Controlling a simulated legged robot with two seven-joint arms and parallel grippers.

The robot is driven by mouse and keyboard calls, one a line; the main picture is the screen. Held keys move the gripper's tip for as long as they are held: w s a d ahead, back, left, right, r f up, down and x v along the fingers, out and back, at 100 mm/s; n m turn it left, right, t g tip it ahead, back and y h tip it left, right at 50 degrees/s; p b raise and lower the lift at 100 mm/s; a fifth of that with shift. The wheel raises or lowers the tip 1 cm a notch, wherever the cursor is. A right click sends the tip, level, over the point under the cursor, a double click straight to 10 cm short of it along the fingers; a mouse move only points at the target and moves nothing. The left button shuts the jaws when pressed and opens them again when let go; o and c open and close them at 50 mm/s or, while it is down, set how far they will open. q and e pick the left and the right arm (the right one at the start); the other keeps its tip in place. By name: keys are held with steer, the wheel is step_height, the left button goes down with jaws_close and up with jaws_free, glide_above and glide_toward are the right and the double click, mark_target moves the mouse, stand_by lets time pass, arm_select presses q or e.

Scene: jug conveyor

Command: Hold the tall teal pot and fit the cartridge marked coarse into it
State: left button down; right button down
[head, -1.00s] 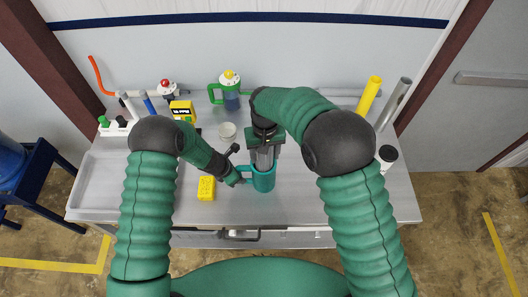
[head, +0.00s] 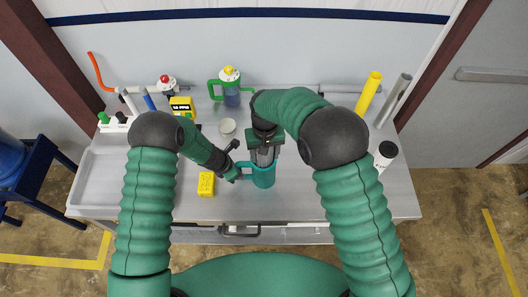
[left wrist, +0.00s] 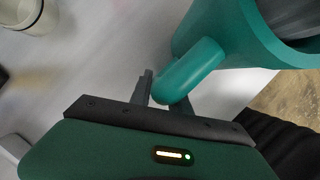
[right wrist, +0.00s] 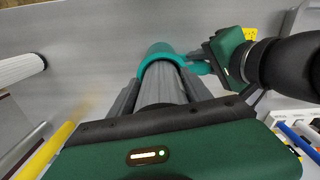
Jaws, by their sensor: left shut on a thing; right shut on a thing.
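The tall teal pot (head: 264,178) stands on the metal table in front of me, its handle toward the left. My left gripper (head: 238,173) is shut on that handle; the left wrist view shows the handle (left wrist: 190,72) between its fingers. My right gripper (head: 264,146) is above the pot, shut on a grey ribbed cartridge (right wrist: 162,84). The cartridge points down at the pot's mouth, its lower end at or inside the teal rim (right wrist: 160,58). In the left wrist view the grey cartridge (left wrist: 290,15) shows within the rim. No marking on the cartridge is readable.
A yellow block (head: 206,184) lies left of the pot. A pale cup (head: 227,127) and a green-handled jug (head: 230,88) stand behind. A white cylinder with a black top (head: 385,154) stands at the right. A tray (head: 100,180) is at the left. Table right of the pot is clear.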

arm_select(q)
steer(key=shift+s+d, duration=0.1)
steer(key=shift+d, duration=0.1)
arm_select(e)
steer(key=shift+a+f, duration=0.1)
steer(key=shift+f, duration=0.7)
arm_select(q)
steer(key=shift+f, duration=0.1)
arm_select(e)
steer(key=shift+c, duration=2)
jaws_free()
arm_select(q)
steer(key=shift+a, duration=0.1)
steer(key=shift+a, duration=0.1)
arm_select(e)
step_height(320, 180, up, 12)
